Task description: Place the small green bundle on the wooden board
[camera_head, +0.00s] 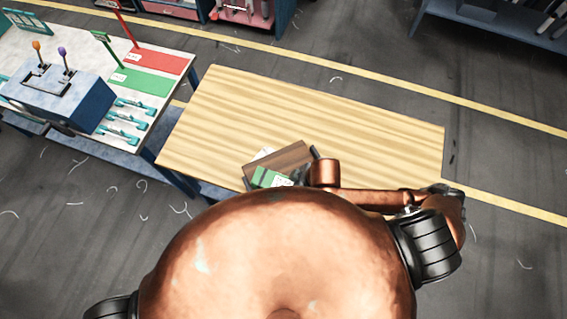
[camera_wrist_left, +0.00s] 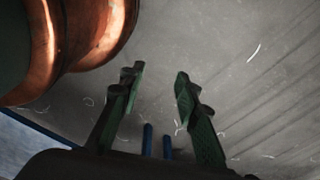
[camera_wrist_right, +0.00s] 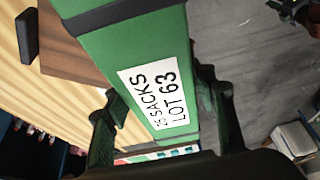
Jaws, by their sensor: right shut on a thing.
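The green bundle (camera_head: 265,178) is a boxy green block with dark bands and a white label reading "25 SACKS LOT 63". It fills the middle of the right wrist view (camera_wrist_right: 120,45). My right gripper (camera_wrist_right: 165,118) is shut on it, one finger at each side. The brown wooden board (camera_head: 290,155) lies on the pale table; it also shows in the right wrist view (camera_wrist_right: 70,58). The bundle overlaps the board's near left part in the head view; I cannot tell whether they touch. My left gripper (camera_wrist_left: 157,82) is open and empty above the floor.
The pale striped wooden table (camera_head: 300,105) is mostly clear behind the board. A dark upright piece (camera_head: 315,152) stands at the board's right end. At left, a bench carries a blue-grey lever box (camera_head: 60,95), red and green mats (camera_head: 140,82) and teal tools.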

